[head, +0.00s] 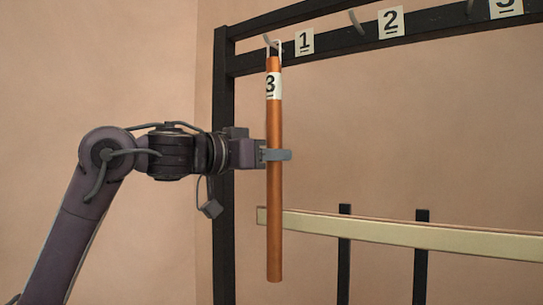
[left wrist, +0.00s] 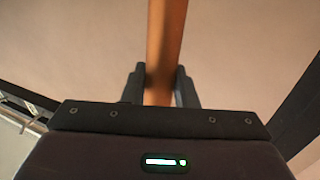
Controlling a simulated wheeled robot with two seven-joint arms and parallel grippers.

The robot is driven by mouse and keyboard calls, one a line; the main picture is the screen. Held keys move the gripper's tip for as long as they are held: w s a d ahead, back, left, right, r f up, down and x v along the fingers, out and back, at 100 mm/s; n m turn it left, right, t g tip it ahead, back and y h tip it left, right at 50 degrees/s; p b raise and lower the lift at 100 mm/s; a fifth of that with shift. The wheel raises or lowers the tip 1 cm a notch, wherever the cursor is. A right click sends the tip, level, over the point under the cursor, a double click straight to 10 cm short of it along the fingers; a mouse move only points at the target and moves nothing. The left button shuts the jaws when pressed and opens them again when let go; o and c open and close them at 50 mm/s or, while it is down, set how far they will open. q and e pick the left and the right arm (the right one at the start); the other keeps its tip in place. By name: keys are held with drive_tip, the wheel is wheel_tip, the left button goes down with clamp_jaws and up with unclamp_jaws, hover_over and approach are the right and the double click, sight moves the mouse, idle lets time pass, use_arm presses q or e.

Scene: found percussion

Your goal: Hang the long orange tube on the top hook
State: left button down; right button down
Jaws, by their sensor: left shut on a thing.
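The long orange tube (head: 274,215) hangs upright in the head view, with a white label marked 3 near its top. A pale cord loop (head: 279,48) rises from its top end beside a grey hook (head: 267,39) on the dark upper rail, left of label 1. I cannot tell whether the loop is around the hook or only in front of it. My left gripper (head: 277,155) is shut on the tube around its middle. In the left wrist view the tube (left wrist: 165,45) runs between the two fingers (left wrist: 160,88). My right gripper is not in view.
The dark rack (head: 223,180) has an upper rail with labels 1 (head: 304,41), 2 (head: 391,22) and a partly cut-off third, and another hook (head: 356,21) near 2. A pale bar (head: 430,237) crosses lower right, with dark posts (head: 343,270) by it.

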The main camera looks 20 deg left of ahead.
use_arm(q)
drive_tip(key=c, duration=1.1)
unclamp_jaws()
drive_tip(key=shift+s+r, duration=0.1)
drive_tip(key=b+v, duration=0.4)
drive_tip(key=v, duration=0.3)
drive_tip(key=shift+s+a, duration=0.2)
drive_tip(key=shift+s, duration=0.15)
